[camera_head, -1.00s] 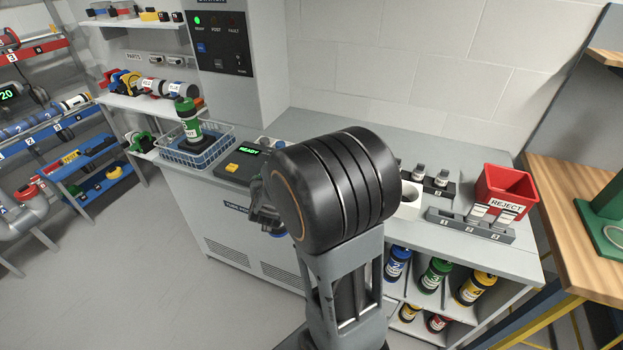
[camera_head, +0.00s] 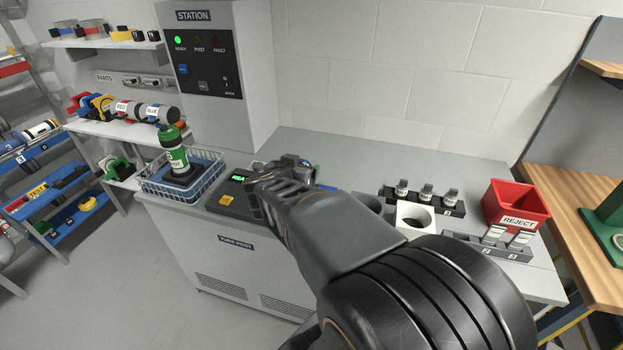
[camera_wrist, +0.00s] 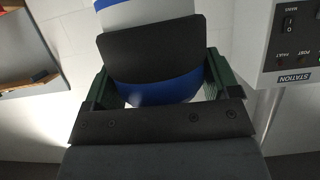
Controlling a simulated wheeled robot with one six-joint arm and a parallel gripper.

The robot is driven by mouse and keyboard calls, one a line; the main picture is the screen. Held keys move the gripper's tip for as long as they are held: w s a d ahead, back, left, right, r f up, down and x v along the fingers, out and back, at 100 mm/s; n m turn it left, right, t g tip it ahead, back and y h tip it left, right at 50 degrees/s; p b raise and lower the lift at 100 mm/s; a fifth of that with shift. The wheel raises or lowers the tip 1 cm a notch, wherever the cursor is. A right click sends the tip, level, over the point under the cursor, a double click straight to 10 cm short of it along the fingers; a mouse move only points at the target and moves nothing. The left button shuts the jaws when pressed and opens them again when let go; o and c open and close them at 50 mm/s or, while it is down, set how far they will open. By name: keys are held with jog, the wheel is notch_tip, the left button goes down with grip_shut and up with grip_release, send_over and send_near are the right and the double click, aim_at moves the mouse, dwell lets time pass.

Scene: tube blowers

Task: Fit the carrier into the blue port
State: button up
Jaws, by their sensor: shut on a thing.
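My gripper (camera_wrist: 157,88) is shut on the carrier (camera_wrist: 146,15) in the wrist view. The carrier shows a white part, a wide dark band and a blue band between the two green fingers. In the head view my gripper (camera_head: 268,188) is over the counter, just right of the console with the yellow button. My arm hides most of what lies behind it there. A small blue and white patch shows by the gripper, but I cannot tell whether it belongs to the carrier or the counter. I cannot clearly make out the blue port.
The station cabinet (camera_head: 222,85) stands behind the gripper, its green light lit. A wire basket (camera_head: 150,190) with a green carrier (camera_head: 174,150) is at left. A white block with a hole (camera_head: 402,222), a rack of small vials (camera_head: 450,208) and a red reject bin (camera_head: 493,205) are at right.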

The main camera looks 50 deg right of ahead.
jog(key=w+d+b, duration=0.1)
jog(key=w+d, duration=0.3)
jog(key=d, duration=0.3)
jog(key=w+d, duration=0.3)
jog(key=d, duration=0.5)
notch_tip(320, 180, down, 7)
jog(key=b, duration=0.4)
jog(key=shift+w, duration=0.15)
jog(key=o, duration=1.2)
jog(key=shift+a, duration=0.1)
